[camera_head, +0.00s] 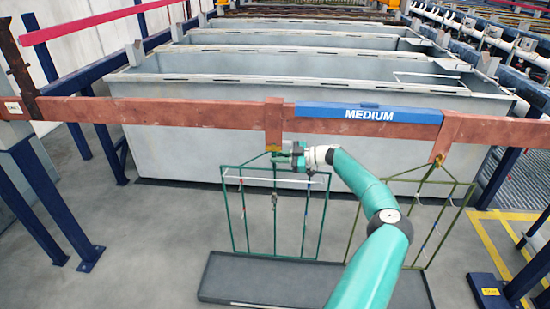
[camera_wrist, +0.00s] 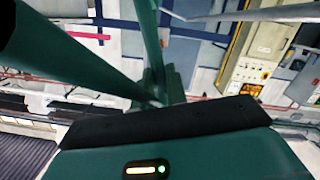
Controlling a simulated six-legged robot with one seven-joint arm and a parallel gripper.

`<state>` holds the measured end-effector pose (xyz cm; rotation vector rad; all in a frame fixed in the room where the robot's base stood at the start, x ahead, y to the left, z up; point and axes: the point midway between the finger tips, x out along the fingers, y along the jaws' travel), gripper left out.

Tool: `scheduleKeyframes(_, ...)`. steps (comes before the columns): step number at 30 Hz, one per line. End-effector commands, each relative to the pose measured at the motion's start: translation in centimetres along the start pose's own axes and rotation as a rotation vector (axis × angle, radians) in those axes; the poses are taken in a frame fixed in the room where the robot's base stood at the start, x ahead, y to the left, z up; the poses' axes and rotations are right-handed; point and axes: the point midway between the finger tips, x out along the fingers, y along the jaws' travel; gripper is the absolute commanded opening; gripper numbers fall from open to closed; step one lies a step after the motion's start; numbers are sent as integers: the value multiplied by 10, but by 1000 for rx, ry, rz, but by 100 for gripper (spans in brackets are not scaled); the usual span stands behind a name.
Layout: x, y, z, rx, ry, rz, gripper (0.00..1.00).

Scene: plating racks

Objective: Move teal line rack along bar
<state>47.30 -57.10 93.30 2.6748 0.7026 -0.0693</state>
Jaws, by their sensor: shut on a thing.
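The teal line rack (camera_head: 233,213) is a thin green wire frame hanging from the copper-coloured bar (camera_head: 200,112) by a copper hook, left of the blue MEDIUM label. My gripper (camera_head: 297,158) is at the rack's top, just below the bar, and is shut on the rack. Its fingertips are small and partly blurred in the head view. In the wrist view, teal rack bars (camera_wrist: 150,50) run close in front of the gripper and meet near the fingers; the exact grip is hidden behind the gripper's dark edge.
An olive-coloured rack (camera_head: 431,222) hangs on the bar to the right, behind my arm. The blue MEDIUM label (camera_head: 340,111) sits between the two hooks. Grey tanks (camera_head: 180,150) stand behind, and a dark tray (camera_head: 250,282) lies below. The bar is free to the left.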

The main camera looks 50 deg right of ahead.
Motion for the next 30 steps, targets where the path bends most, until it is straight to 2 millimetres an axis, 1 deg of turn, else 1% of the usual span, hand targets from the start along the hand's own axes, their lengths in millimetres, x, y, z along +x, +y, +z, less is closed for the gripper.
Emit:
scheduleKeyframes(1,-3,3,-5,-6,7,5,0)
scheduleKeyframes(21,-32,3,-1,-7,6,5,0)
scheduleKeyframes(30,-35,3,0,-7,7,5,0)
